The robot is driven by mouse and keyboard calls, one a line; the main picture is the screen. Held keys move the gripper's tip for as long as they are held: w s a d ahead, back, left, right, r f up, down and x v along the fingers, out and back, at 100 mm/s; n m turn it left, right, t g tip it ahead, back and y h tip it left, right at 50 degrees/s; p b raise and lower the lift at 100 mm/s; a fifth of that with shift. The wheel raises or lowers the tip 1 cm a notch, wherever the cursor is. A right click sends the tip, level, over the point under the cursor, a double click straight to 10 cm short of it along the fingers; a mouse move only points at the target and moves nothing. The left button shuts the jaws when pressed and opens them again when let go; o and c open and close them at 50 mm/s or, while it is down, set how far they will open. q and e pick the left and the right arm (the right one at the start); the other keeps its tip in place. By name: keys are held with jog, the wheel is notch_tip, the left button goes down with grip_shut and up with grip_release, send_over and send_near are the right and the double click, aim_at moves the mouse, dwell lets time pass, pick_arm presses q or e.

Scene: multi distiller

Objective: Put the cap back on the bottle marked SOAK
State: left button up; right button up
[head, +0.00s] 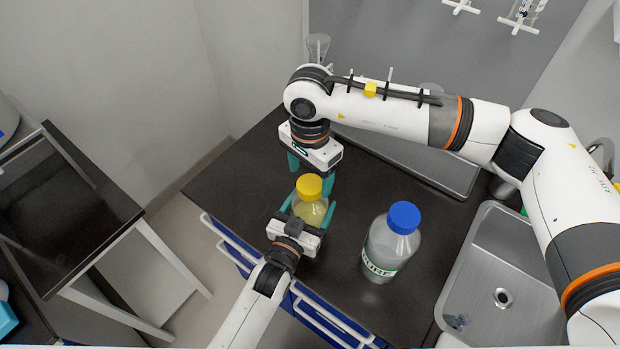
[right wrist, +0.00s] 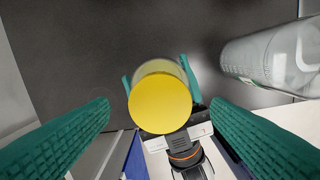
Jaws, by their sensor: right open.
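A small clear bottle (head: 311,212) with yellowish contents stands upright with a yellow cap (head: 309,187) on its top. No label shows on its visible side. My left gripper (head: 309,208) has its teal fingers against both sides of this bottle. My right gripper (head: 311,174) is open, pointing down just behind and above the yellow cap. In the right wrist view the yellow cap (right wrist: 160,104) lies between its open fingers, untouched. A larger clear bottle (head: 382,249) with a blue cap (head: 404,217) stands to the right; its label is only partly readable.
The dark bench top (head: 245,184) is clear left of the bottles. A steel sink (head: 478,281) lies to the right, with a steel tray (head: 440,172) behind. A dark side table (head: 70,215) stands at far left.

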notch_tip(320, 180, up, 9)
dwell(0.3)
jog(key=shift+r, duration=0.1)
pick_arm(q)
jog(key=o, duration=1.9)
jog(key=shift+s, duration=0.1)
jog(key=shift+s+a+f, duration=0.1)
jog(key=shift+s+a, duration=0.1)
jog(key=shift+s, duration=0.05)
jog(key=b+v, duration=0.2)
jog(key=v, duration=0.9)
jog(key=shift+s, duration=0.1)
pick_arm(e)
notch_tip(320, 180, down, 2)
jog(key=shift+f, duration=0.1)
